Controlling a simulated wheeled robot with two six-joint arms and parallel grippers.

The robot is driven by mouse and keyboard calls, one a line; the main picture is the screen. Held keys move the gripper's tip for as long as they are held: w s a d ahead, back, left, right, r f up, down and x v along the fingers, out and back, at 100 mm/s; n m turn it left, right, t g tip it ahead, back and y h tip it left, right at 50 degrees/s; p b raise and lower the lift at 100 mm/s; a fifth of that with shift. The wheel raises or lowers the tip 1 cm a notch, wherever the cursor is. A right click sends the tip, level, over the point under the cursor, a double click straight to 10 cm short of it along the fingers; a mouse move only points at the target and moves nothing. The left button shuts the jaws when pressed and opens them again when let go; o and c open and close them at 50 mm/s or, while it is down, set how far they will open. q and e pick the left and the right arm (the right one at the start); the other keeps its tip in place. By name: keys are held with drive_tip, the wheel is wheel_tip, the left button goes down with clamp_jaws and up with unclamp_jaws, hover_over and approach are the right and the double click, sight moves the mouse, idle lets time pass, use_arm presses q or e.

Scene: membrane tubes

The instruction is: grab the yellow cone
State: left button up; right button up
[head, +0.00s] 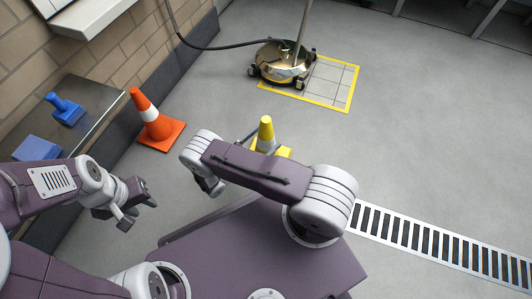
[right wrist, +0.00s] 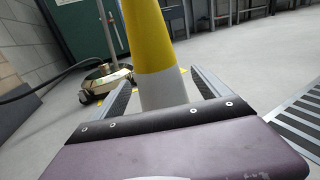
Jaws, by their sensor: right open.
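The yellow cone (head: 265,128) stands on the floor just beyond my right arm, with a pale band below its yellow top and a yellow base partly hidden by the arm. In the right wrist view the yellow cone (right wrist: 152,42) rises upright between the two fingers of my right gripper (right wrist: 163,84). That gripper is open, with a finger on each side of the pale band; I cannot tell if either touches. In the head view my arm hides most of it. My left gripper (head: 138,207) is open and empty at the left, away from the cone.
An orange cone (head: 156,126) with a white band stands by the left wall. A bench (head: 98,104) there holds blue items (head: 66,109). A brass floor machine (head: 281,62) stands on a yellow-edged grid (head: 332,84). A floor grate (head: 440,243) runs at right; the floor between is clear.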

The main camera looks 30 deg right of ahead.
drive_tip(key=shift+w+d, duration=0.15)
drive_tip(key=shift+d, duration=0.4)
clamp_jaws()
use_arm(q)
drive_tip(key=shift+f, duration=0.2)
use_arm(e)
drive_tip(key=shift+r, duration=0.15)
